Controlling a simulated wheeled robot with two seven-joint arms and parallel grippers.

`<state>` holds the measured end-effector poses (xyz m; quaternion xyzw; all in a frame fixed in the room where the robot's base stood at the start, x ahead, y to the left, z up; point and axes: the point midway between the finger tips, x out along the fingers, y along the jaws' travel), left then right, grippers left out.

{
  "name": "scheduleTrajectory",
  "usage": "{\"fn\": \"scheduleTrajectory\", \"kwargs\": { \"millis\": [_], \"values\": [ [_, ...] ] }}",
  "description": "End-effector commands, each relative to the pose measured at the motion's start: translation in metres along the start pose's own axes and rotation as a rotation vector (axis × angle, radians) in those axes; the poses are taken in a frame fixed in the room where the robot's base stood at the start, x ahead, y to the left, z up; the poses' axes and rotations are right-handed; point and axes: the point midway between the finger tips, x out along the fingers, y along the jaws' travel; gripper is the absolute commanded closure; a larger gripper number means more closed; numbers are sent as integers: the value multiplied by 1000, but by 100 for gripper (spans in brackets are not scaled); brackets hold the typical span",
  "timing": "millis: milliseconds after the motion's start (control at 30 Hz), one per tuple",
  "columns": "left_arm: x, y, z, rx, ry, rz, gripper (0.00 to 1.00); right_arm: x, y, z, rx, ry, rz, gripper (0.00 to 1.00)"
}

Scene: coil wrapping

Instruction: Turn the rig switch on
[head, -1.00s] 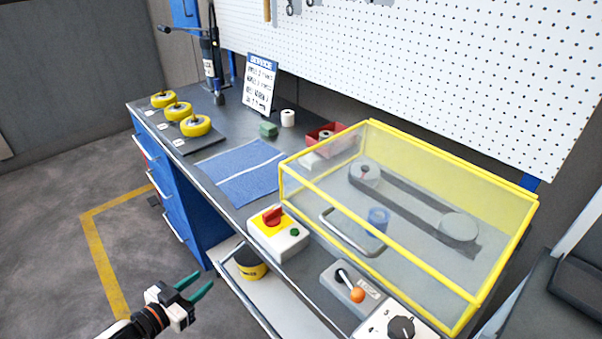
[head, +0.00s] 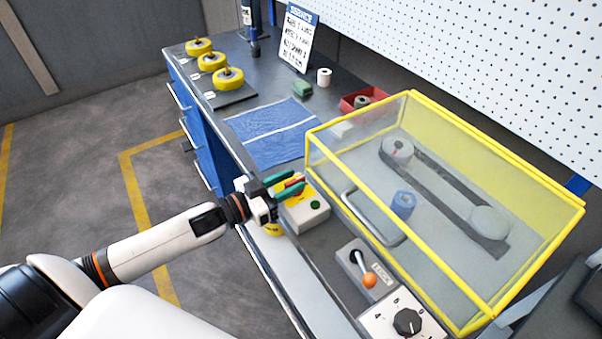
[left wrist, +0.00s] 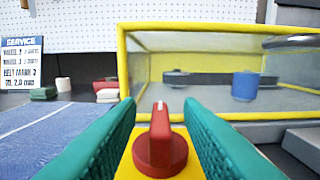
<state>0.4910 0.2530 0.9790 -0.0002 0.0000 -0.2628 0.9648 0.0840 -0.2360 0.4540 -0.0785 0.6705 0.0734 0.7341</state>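The rig switch is a red rotary knob (left wrist: 160,150) on a yellow plate, on a white box (head: 306,215) with a green button at the bench's front edge. In the left wrist view the knob's grip bar stands upright in the picture, with a pale mark at its top. My left gripper (head: 292,184) is open, its green fingers on either side of the knob. A gap shows on both sides of the grip bar. In the head view the fingers partly hide the knob. My right gripper is not in view.
A yellow-framed clear guard (head: 450,218) with a handle (head: 372,218) covers a belt and pulleys, right of the switch. An orange-tipped lever (head: 369,280) and a black dial (head: 407,321) sit nearer. A blue mat (head: 270,132) lies behind the switch box.

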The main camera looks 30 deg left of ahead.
Motion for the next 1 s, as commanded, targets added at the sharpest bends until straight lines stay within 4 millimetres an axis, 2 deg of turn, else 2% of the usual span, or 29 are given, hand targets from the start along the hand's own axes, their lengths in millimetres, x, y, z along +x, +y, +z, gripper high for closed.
{"fn": "scheduleTrajectory", "kwargs": {
  "millis": [100, 233, 633, 833, 1000],
  "values": [
    [18, 0, 3, -1, -3, 0, 66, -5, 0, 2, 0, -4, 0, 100],
    [29, 0, 2, 1, -1, 1, 66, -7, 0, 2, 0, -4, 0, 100],
    [35, 0, 0, 0, 1, 0, 66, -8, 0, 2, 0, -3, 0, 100],
    [35, 0, 0, 0, 1, 0, 99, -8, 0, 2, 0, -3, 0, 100],
    [35, 0, 0, 1, 1, -2, 100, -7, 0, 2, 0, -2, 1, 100]
  ]
}}
